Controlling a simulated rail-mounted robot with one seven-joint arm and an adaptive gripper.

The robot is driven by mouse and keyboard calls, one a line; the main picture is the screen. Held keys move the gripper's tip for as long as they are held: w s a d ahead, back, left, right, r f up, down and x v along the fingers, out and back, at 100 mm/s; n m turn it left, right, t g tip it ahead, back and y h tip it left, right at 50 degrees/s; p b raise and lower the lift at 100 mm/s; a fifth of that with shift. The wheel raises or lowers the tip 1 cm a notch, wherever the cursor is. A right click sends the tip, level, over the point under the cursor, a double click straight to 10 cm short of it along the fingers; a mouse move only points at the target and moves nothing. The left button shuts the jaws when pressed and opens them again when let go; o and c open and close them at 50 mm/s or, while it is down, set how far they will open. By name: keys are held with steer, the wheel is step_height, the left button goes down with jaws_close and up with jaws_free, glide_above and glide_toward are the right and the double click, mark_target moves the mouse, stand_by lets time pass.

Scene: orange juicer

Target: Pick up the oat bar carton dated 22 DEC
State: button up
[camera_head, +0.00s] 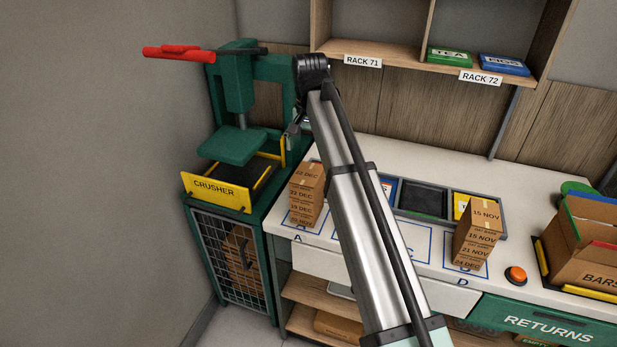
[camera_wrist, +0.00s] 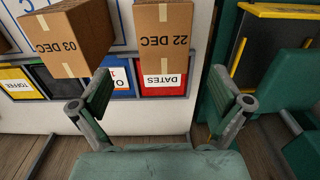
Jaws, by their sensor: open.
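A brown carton marked 22 DEC tops the stack at space A in the head view (camera_head: 308,173). Lower cartons in this stack carry other dates, one reading 19 DEC. In the wrist view the 22 DEC carton (camera_wrist: 163,35) is upside down at top centre, ahead of my fingers. My gripper (camera_wrist: 161,95) is open and empty, its two fingers apart, with the carton beyond the gap and not between them. A second carton, marked 03 DEC (camera_wrist: 68,38), stands left of it in the wrist view. My arm hides it in the head view.
The green crusher (camera_head: 230,150) stands left of stack A. Another stack (camera_head: 478,235) with 15 NOV on top stands at D. Trays (camera_head: 420,200) line the counter's back, including a red DATES one (camera_wrist: 164,85). An orange button (camera_head: 516,275) and BARS box (camera_head: 585,245) are at right.

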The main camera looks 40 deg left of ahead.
mark_target(308, 173)
step_height(308, 173, down, 5)
steer(key=shift+r+p, duration=0.2)
steer(key=shift+p, duration=0.3)
steer(key=shift+a+f+p, duration=0.15)
steer(key=shift+f+p, duration=0.5)
steer(key=shift+f, duration=0.65)
steer(key=shift+a+f+p, duration=0.1)
steer(key=shift+f+p, duration=0.5)
steer(key=shift+f, duration=0.7)
steer(key=c, duration=1.2)
